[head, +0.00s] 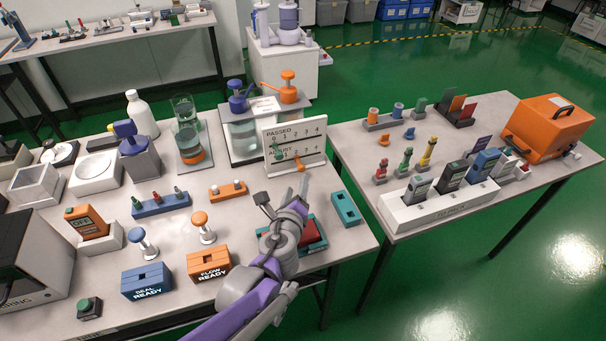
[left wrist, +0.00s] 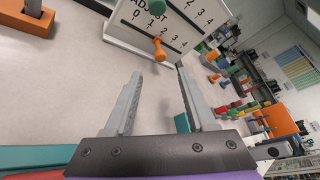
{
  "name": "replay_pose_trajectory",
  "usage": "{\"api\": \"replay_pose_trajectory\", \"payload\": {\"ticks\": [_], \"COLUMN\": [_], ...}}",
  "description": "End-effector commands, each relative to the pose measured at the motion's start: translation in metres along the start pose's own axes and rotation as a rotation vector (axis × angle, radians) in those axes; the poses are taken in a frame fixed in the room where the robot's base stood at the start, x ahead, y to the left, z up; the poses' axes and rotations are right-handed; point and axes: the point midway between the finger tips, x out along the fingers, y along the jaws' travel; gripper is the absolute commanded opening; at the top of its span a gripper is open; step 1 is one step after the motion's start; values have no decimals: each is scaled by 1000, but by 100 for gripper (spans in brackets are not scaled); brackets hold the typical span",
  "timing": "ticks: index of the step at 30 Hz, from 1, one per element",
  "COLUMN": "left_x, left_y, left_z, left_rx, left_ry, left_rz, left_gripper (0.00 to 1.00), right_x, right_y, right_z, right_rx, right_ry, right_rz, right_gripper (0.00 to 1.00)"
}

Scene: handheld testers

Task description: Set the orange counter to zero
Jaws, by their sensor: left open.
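The white counter board (head: 312,134) stands upright at the back right of the near table, with a PASSED row above an ADJUST row of numerals. An orange peg (head: 300,163) sticks out by the ADJUST row, and a green peg (head: 278,154) shows to its left. My left gripper (head: 266,206) is open and empty, in front of the board. In the left wrist view its fingertips (left wrist: 160,74) point at the orange peg, apart from it. My right gripper is not in view.
A tank with pumps (head: 243,137) stands behind left of the board.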

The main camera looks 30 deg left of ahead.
Motion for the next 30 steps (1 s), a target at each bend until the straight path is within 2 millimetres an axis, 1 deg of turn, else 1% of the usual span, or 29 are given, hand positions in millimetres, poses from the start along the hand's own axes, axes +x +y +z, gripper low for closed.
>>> {"api": "replay_pose_trajectory", "payload": {"ticks": [9,12,15,18,21,29,30], "left_x": [58,75,88,96,99,100,100], "left_y": [1,1,1,0,0,0,0], "left_z": [0,0,0,0,1,1,1], "left_rx": [-4,-5,-6,-6,-7,-7,-7], "left_ry": [-1,-1,-1,0,0,0,0], "left_rz": [2,3,3,2,1,1,1], "left_gripper": [56,56,56,56,56,56,49], "right_x": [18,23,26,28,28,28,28], "right_y": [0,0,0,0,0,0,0], "right_z": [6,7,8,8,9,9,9], "right_rx": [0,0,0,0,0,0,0], "right_ry": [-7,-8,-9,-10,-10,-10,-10], "right_rz": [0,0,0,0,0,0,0], "right_gripper": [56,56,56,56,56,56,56]}}
